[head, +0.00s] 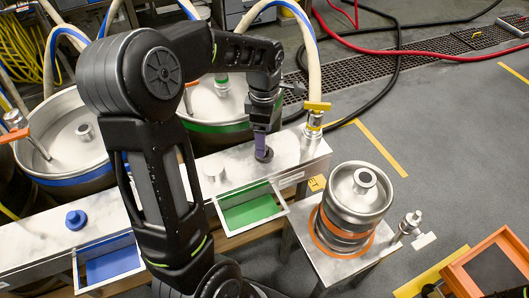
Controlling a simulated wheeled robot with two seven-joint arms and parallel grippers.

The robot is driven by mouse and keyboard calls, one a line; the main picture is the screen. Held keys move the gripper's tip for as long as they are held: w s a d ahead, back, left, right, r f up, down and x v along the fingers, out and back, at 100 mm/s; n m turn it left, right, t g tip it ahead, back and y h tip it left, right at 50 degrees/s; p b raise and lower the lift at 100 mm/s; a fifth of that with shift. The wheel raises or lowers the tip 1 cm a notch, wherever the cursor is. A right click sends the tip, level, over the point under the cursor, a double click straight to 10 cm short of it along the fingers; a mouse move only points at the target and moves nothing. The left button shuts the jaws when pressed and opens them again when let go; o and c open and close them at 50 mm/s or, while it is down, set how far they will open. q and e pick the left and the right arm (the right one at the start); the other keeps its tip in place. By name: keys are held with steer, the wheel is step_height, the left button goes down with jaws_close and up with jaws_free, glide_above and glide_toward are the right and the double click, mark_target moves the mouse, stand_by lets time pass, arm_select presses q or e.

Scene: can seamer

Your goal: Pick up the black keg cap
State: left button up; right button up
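The black keg cap (264,156) is a small dark disc on the white marbled counter (300,150), left of the counter's right end. My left gripper (262,146) points down at the cap, its purple-grey fingers at or just over the cap's top. The fingers are seen edge-on and overlap the cap, so I cannot tell whether they are open or shut, or whether they touch it. My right gripper is not in view.
A silver-grey cap (215,173) and a blue cap (76,220) stand on the counter. Green (283,208) and blue (132,240) drawers stick out in front. A steel keg (350,200) stands on a side table at right. Several larger kegs and hoses are behind the counter.

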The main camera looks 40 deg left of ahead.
arm_select(q)
step_height(320, 180, down, 5)
steer(key=shift+f+b, duration=0.1)
steer(key=shift+b, duration=0.4)
stand_by(0.5)
steer(key=c, duration=1.4)
steer(key=shift+r, duration=0.2)
step_height(320, 180, up, 10)
steer(key=shift+f+p, duration=0.1)
steer(key=shift+p, duration=0.8)
